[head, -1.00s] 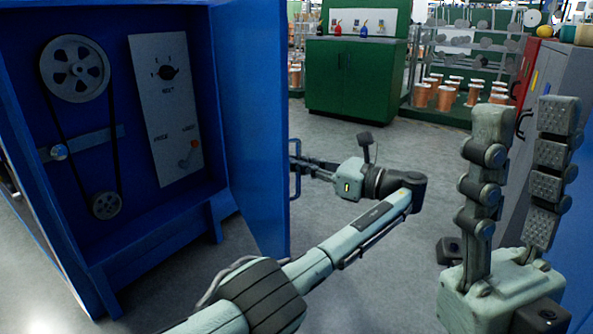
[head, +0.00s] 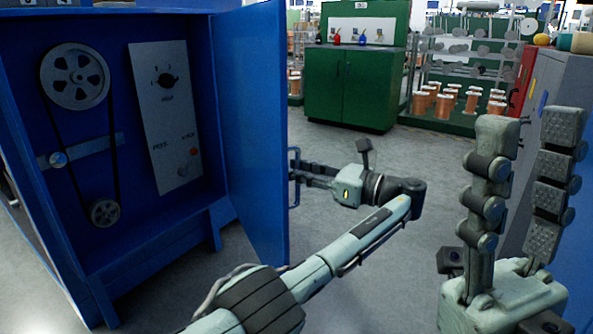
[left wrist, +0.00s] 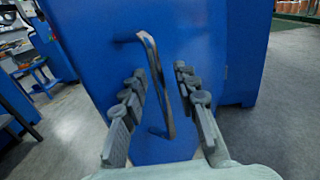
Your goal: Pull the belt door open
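The blue belt door (head: 255,130) stands swung open from the blue cabinet. Inside the cabinet a large pulley (head: 75,78) and a small pulley (head: 104,212) carry a black belt. The door's handle (head: 293,178) is on its outer face. It also shows in the left wrist view (left wrist: 155,70) as a dark bar, between the two fingers of my left gripper (left wrist: 160,92). Those fingers are apart, with gaps visible on both sides of the bar. In the head view my left gripper (head: 308,176) is beside the handle, partly hidden. My right gripper (head: 528,135) is raised, open and empty.
A panel (head: 165,115) with a knob is inside the cabinet. A green cabinet (head: 350,90) with small bottles on top stands at the back. A rack (head: 460,75) with copper spools is at the back right. Grey floor (head: 380,155) lies clear between.

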